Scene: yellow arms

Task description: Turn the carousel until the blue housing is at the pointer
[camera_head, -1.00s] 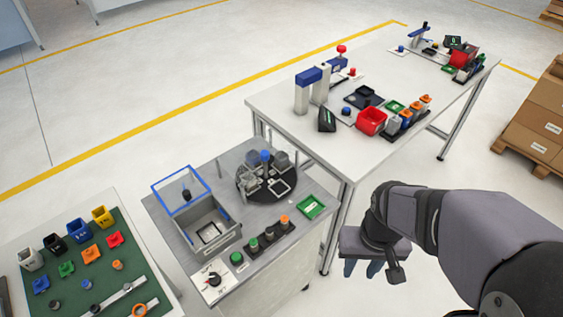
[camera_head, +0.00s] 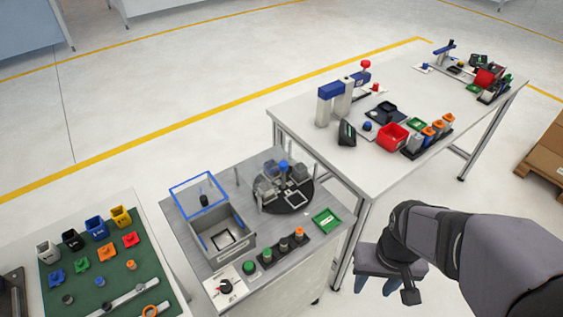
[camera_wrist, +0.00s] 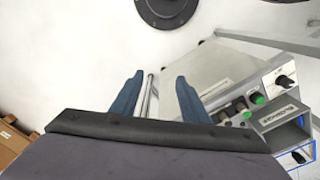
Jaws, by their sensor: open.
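On the cart are an open grey bin (camera_head: 222,236), a green tray (camera_head: 326,221), a row of buttons and a rotary switch (camera_head: 225,287). A white table (camera_head: 300,135) with red bins stands behind. A parts table with a green mat (camera_head: 115,265) is at left.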

